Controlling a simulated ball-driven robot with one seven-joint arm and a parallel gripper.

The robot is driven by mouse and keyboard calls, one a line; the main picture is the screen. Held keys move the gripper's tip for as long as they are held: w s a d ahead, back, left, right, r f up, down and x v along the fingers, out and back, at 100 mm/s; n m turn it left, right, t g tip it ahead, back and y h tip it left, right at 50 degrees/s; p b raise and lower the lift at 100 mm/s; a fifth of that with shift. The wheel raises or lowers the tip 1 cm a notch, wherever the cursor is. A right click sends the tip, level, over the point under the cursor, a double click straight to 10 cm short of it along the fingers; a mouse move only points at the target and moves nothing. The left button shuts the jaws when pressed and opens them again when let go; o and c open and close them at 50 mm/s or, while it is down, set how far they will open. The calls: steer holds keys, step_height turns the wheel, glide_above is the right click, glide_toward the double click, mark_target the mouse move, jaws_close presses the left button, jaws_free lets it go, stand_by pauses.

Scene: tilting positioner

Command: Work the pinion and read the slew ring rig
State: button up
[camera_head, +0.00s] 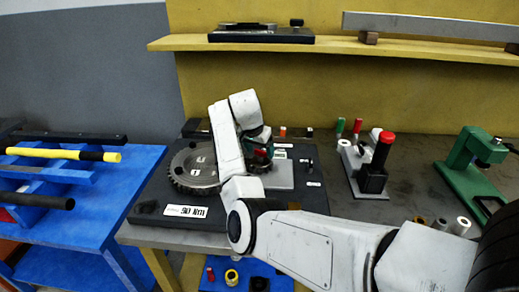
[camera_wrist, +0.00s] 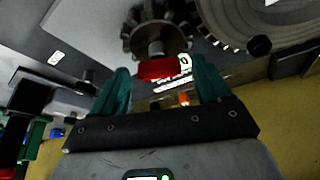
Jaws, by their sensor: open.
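In the wrist view part of the ring (camera_wrist: 285,30) shows at upper right. The dark toothed pinion (camera_wrist: 140,36) sits beside it, with a red-ended handle (camera_wrist: 158,69) on its shaft. My gripper (camera_wrist: 162,78) is open, its green fingers on either side of the red end, with gaps visible. In the head view my gripper (camera_head: 260,150) is over the plate right of the ring; my arm hides most of the pinion.
A blue trolley (camera_head: 128,190) with a yellow-handled tool (camera_head: 60,153) stands at left. A black block with a red knob (camera_head: 375,165) and a green press (camera_head: 470,165) stand on the bench to the right. A yellow shelf (camera_head: 340,47) runs along the back.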

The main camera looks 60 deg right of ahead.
steer(key=b+v, duration=0.1)
steer(key=v, duration=0.9)
steer(key=shift+a+r, duration=0.25)
steer(key=shift+r, duration=0.05)
